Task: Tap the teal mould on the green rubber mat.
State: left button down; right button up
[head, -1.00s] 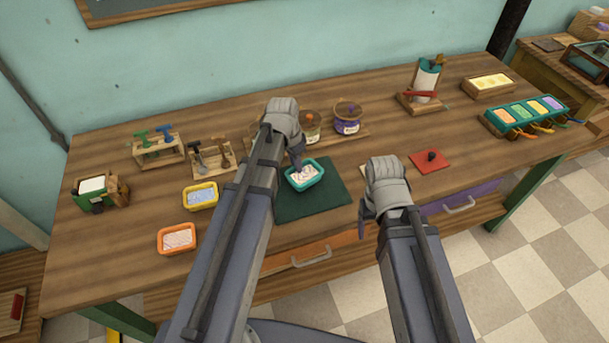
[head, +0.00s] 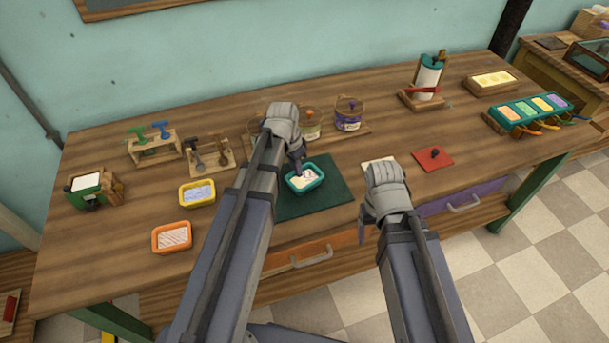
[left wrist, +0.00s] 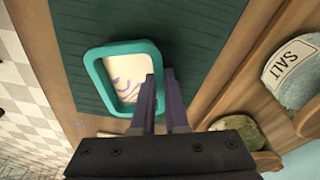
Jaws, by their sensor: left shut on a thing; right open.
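The teal mould (head: 293,187), a rectangular tray with pale, purple-streaked contents, is over the green rubber mat (head: 325,200) in the head view. It also shows in the left wrist view (left wrist: 97,82) above the ridged mat (left wrist: 192,45). My left gripper (head: 300,165) is shut on the mould's rim, one finger inside the wall and one outside, as the left wrist view (left wrist: 164,88) shows. The mould looks roughly level; I cannot tell whether its base touches the mat. My right gripper (head: 364,230) is open and empty near the table's front edge, its fingertips partly hidden.
A yellow mould (head: 198,203) and an orange mould (head: 172,248) stand left of my left arm. Jars, including a purple-labelled one (head: 348,118), stand behind the mat. A red pad (head: 420,160) lies to the right. Bare wood separates the mat from the left moulds.

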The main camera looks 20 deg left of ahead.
pick_arm(q)
jog(key=shift+r, duration=0.2)
notch_tip(320, 180, up, 3)
jog(key=p, duration=0.3)
jog(key=shift+r, duration=0.1)
